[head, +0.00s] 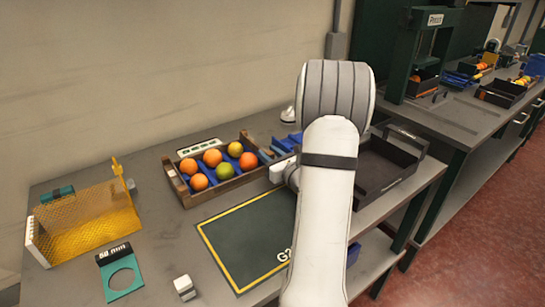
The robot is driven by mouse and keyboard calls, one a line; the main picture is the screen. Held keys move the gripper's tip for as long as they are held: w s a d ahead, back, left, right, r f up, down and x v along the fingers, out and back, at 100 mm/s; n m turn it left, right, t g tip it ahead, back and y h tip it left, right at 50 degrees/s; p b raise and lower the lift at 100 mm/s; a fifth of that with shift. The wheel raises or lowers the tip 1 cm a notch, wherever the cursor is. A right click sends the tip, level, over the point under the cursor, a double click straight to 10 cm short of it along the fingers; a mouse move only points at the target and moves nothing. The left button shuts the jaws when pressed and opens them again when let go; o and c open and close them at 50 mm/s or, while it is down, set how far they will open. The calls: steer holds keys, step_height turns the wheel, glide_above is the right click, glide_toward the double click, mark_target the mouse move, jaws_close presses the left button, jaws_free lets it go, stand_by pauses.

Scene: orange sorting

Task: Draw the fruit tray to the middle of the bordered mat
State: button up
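The fruit tray (226,190) is a wooden-sided tray with a blue inside, holding several oranges and a greenish fruit. It stands behind the bordered mat (245,243), a dark green mat with a yellow border and partly hidden lettering. The tray appears to lie outside the border, beyond the mat's far edge. My white arm covers the mat's right part. My gripper (270,157) is at the tray's right end, largely hidden by my arm. I cannot tell whether its fingers touch the tray or how far apart they are.
A yellow mesh rack (88,222), a teal plate with a round hole (121,280) and a white block (184,287) stand left of the mat. A black crate (408,178) stands on the right. A white strip (198,147) lies behind the tray, near the wall.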

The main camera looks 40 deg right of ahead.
jaws_close()
steer(key=shift+s, duration=0.15)
stand_by(0.4)
